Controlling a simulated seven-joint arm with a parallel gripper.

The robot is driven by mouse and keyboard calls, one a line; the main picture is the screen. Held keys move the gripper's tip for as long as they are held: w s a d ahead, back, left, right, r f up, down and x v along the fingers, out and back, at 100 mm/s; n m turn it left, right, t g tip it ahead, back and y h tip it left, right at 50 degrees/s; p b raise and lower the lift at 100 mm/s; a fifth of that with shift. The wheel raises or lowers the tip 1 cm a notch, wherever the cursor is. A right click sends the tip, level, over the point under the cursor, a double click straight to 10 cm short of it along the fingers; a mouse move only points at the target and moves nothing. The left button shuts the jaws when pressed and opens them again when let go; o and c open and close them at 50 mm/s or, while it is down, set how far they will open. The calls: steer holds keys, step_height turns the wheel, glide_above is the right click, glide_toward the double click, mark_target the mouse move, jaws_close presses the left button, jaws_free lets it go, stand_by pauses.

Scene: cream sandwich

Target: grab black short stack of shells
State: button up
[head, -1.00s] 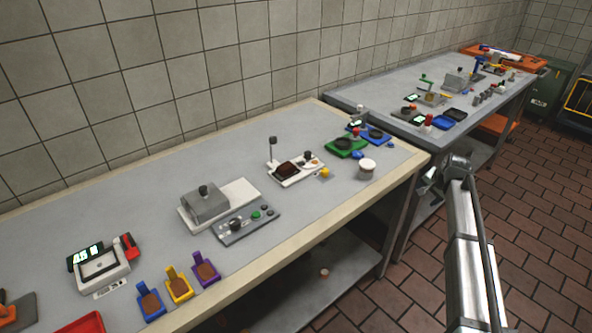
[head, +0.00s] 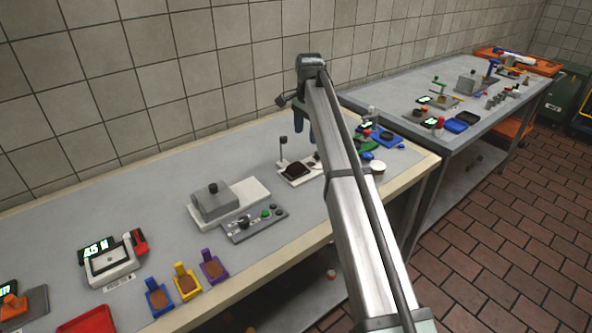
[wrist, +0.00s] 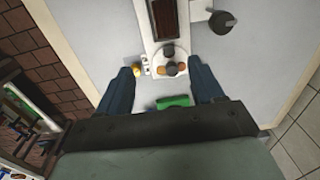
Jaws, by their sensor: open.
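In the wrist view a white round plate (wrist: 154,63) holds several small round shell stacks. Two are dark: one dark stack (wrist: 169,50) at the far edge and another dark stack (wrist: 172,69) at the near side. Brown-orange stacks (wrist: 159,71) sit beside the near one. I cannot tell which dark stack is shorter. My gripper (wrist: 162,84) is open and empty, its blue fingers either side of the plate's near side, apart from the stacks. In the head view my gripper (head: 304,130) hangs above the white device (head: 288,180); my arm hides most of the plate.
A dark brown tray (wrist: 168,18) lies on the white device, with a dark knob on a post (wrist: 221,20) to its right. A small yellow thing (wrist: 136,69) is left of the plate. A grey press (head: 212,203) stands left.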

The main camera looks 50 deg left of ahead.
steer(key=s+a, duration=0.1)
steer(key=s, duration=0.1)
glide_above(296, 165)
steer(key=f, duration=0.7)
steer(key=shift+d+f, duration=0.2)
steer(key=shift+d, duration=0.1)
steer(key=shift+a+f, duration=0.15)
steer(key=shift+f, duration=1.25)
steer(key=shift+a+f, duration=0.15)
steer(key=shift+f, duration=1.2)
steer(key=c, duration=1.2)
steer(key=shift+r, duration=0.1)
